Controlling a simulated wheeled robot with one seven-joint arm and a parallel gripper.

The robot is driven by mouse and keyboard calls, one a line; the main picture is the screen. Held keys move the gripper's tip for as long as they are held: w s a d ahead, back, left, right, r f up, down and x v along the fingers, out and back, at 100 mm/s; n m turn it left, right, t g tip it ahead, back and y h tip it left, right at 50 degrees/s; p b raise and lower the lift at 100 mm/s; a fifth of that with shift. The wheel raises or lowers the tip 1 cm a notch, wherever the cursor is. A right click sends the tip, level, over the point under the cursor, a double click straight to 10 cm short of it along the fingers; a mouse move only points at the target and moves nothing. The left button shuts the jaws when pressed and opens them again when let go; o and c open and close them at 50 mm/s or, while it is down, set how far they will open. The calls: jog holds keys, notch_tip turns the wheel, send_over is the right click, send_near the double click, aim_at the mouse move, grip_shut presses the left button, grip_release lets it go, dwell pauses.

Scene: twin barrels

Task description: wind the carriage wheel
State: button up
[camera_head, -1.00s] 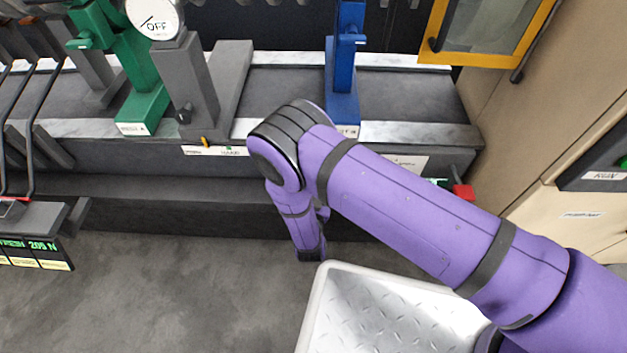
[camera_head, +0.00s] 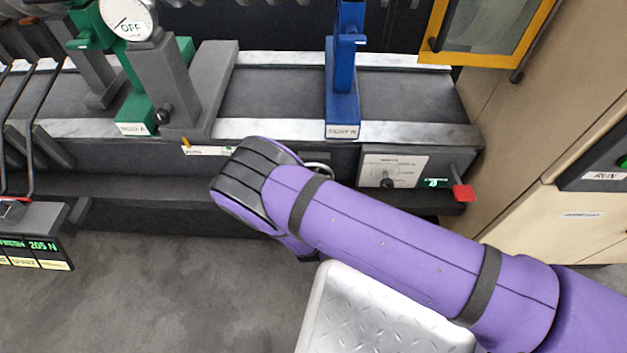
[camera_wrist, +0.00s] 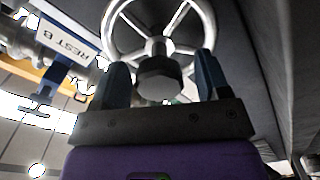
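The carriage wheel is a pale metal handwheel (camera_wrist: 184,17) with spokes and a dark faceted hub (camera_wrist: 158,78), seen in the wrist view. In the head view only a small arc of its rim (camera_head: 318,167) shows above my purple arm. My gripper (camera_wrist: 161,72) is open, with its two dark blue fingers apart. The hub appears between them in the picture; I cannot tell whether they touch it. In the head view the gripper is hidden behind my arm. The grey carriage (camera_head: 215,85) with a post and an "OFF" dial (camera_head: 128,18) stands on the bed.
A blue rest (camera_head: 343,90) stands right of the carriage and a green rest (camera_head: 135,105) stands behind and left. A panel with a dial (camera_head: 390,170) and a red lever (camera_head: 462,192) is at the bed's right end. A metal tread-plate platform (camera_head: 375,315) lies below my arm.

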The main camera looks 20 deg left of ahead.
jog(key=shift+s, duration=0.1)
jog(key=v, duration=0.6)
jog(key=shift+s, duration=0.4)
jog(key=shift+d, duration=0.1)
dwell(0.5)
